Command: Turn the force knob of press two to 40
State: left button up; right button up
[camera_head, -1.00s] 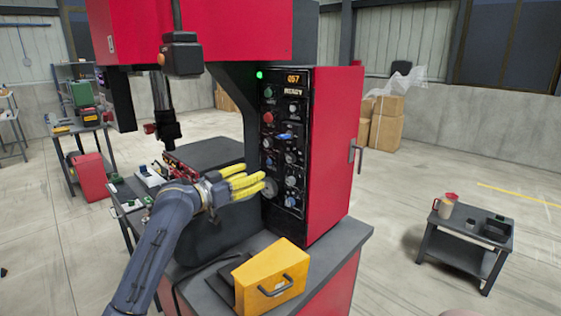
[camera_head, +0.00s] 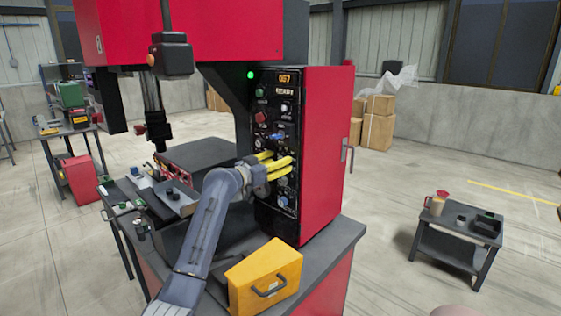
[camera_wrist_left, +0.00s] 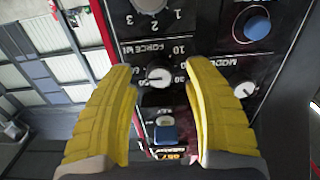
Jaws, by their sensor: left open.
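The red and black press (camera_head: 318,150) stands in the head view with its black control panel (camera_head: 262,215) facing left. Its amber display (camera_head: 284,78) appears to read 057. My left gripper (camera_head: 282,166) is open, its yellow fingers at the middle of the panel. In the left wrist view the left gripper (camera_wrist_left: 160,72) has one finger on each side of the force knob (camera_wrist_left: 158,77), a small round dial under the lettering FORCE. I cannot tell whether the fingers touch it, and its exact setting is unclear. In the head view the fingers cover this part of the panel.
A blue-capped mode knob (camera_wrist_left: 257,28) and a large dial (camera_wrist_left: 150,4) sit close to the fingers, as does a blue switch (camera_wrist_left: 166,134). A yellow case (camera_head: 263,279) lies on the bench below the arm. A low side table (camera_head: 450,250) stands to the right.

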pick_arm(q)
jog(key=shift+w+d, duration=0.4)
jog(key=shift+w, duration=0.05)
jog(key=shift+o, duration=0.2)
grip_shut()
